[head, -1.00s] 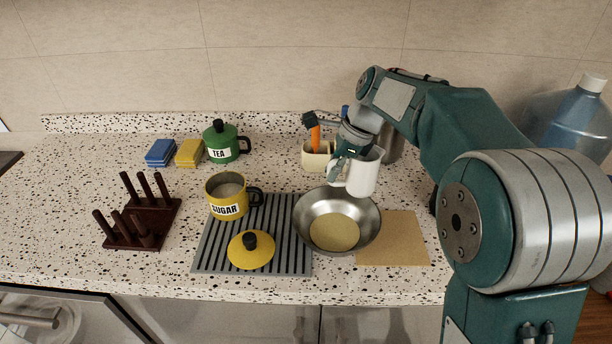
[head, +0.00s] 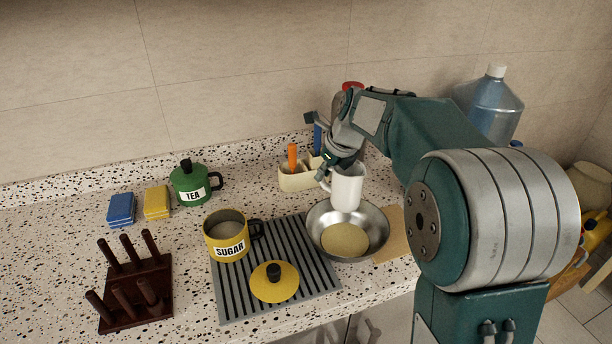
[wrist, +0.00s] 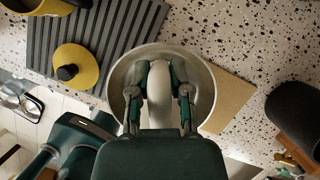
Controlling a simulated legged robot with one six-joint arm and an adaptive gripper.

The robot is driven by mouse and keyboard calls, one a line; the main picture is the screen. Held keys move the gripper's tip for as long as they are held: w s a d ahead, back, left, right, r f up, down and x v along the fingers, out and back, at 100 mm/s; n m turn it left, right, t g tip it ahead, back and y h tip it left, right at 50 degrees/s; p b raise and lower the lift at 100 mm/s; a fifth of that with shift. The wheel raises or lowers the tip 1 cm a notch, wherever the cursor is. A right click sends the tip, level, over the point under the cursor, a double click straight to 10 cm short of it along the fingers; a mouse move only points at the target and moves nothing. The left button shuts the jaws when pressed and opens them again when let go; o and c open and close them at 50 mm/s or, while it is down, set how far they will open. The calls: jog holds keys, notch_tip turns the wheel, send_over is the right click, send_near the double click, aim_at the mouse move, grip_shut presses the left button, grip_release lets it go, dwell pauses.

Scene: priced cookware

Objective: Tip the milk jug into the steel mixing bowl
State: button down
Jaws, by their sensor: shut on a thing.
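The white milk jug (head: 347,187) is held by my gripper (head: 338,170) at its handle side, above the back part of the steel mixing bowl. In the head view the jug looks close to upright. The steel mixing bowl (head: 375,222) stands on the counter with a tan, flat-looking content (head: 345,239) in it. In the wrist view my gripper (wrist: 160,95) has its fingers on either side of a pale part of the jug (wrist: 159,80), with the bowl rim (wrist: 205,88) around them. The jug's inside is hidden.
A striped grey mat (head: 232,291) with a yellow lid (head: 275,283) and the yellow sugar pot (head: 226,236) lies left of the bowl. A tan board (head: 393,240) is at its right. A cream caddy (head: 297,180) stands behind. A dark peg rack (head: 135,293) is far left.

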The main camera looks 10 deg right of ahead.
aim_at(360, 190)
jog(key=shift+d+r+m, duration=0.1)
jog(key=shift+d+m, duration=0.25)
jog(key=shift+m, duration=0.05)
jog(key=shift+t, duration=0.3)
